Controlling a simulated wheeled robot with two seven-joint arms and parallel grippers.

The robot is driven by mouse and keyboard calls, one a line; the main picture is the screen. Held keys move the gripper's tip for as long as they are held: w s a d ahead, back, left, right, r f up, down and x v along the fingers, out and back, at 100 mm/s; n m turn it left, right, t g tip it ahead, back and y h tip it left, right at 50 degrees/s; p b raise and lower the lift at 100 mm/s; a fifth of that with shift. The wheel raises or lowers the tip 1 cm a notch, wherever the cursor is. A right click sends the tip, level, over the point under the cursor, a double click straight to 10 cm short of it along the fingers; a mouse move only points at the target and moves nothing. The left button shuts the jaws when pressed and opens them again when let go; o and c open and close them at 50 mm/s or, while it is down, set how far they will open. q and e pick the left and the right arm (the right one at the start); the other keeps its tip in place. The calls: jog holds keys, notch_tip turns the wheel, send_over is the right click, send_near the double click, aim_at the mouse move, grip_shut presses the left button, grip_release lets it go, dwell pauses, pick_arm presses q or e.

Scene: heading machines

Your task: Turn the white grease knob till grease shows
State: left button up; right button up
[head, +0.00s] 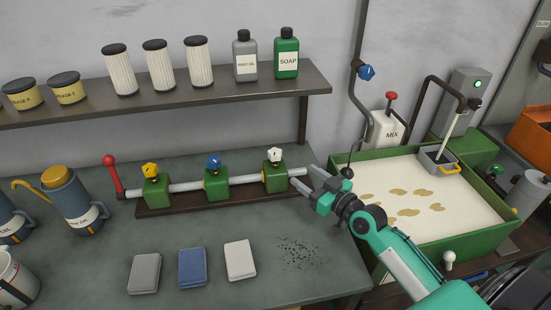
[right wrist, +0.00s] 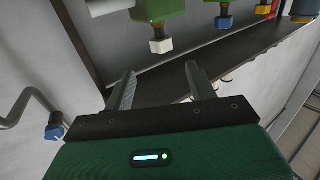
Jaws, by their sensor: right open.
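The white grease knob (head: 274,154) sits on top of a green valve block (head: 275,178), the rightmost of three along a grey pipe. In the right wrist view the white knob (right wrist: 161,46) shows beyond the fingertips, near the middle. My right gripper (head: 307,181) is open and empty, just right of the white knob's valve, by the right end of the pipe. Its two fingers (right wrist: 160,76) point toward the knob with a gap between them, and they do not touch it. My left gripper is not in view.
A blue knob (head: 214,160) and a yellow knob (head: 150,170) top the other valves. A red lever (head: 110,162) stands at the pipe's left end. Folded cloths (head: 193,267) and dark specks (head: 299,253) lie on the bench. A green-rimmed tank (head: 470,240) stands right.

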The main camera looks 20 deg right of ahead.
aim_at(280, 158)
jog(key=p+x, duration=0.3)
jog(key=x, duration=1)
jog(key=shift+a, duration=0.1)
